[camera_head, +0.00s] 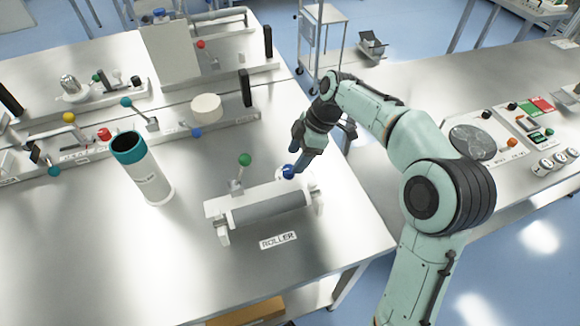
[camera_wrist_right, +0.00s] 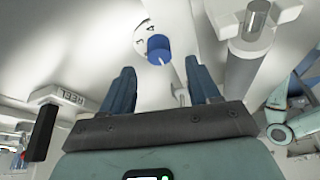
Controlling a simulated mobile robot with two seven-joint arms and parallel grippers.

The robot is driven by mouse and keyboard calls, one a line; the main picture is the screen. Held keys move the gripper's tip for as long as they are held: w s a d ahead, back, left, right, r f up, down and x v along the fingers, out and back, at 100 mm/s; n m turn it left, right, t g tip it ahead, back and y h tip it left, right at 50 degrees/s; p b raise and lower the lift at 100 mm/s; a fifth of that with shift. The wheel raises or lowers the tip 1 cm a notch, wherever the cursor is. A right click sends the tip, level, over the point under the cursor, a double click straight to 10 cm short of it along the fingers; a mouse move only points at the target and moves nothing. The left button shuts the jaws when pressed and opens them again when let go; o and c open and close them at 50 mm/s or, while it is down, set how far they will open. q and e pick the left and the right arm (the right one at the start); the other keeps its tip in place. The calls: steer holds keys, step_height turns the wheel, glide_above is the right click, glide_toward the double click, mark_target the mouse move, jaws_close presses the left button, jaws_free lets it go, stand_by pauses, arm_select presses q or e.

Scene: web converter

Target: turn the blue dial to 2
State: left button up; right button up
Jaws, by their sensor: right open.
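The blue dial (camera_head: 287,172) sits at the back right of the roller unit (camera_head: 265,208) on the bench. In the right wrist view the dial (camera_wrist_right: 158,50) is a short blue knob with a white pointer line, on a white disc (camera_wrist_right: 143,38) with small dark marks; I cannot read its setting surely. My right gripper (camera_head: 296,162) is just above and beside the dial. In the wrist view its blue fingers (camera_wrist_right: 162,76) are apart, with the dial ahead of the gap and nothing held. My left gripper is not in view.
A green-knobbed lever (camera_head: 244,160) stands behind the roller. A teal-topped cylinder (camera_head: 140,168) stands to the left. More stations with coloured knobs line the bench's back. Another bench with controls (camera_head: 500,130) is on the right.

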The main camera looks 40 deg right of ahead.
mark_target(289, 169)
steer(key=x, duration=0.5)
steer(key=shift+w, duration=0.1)
steer(key=c, duration=1)
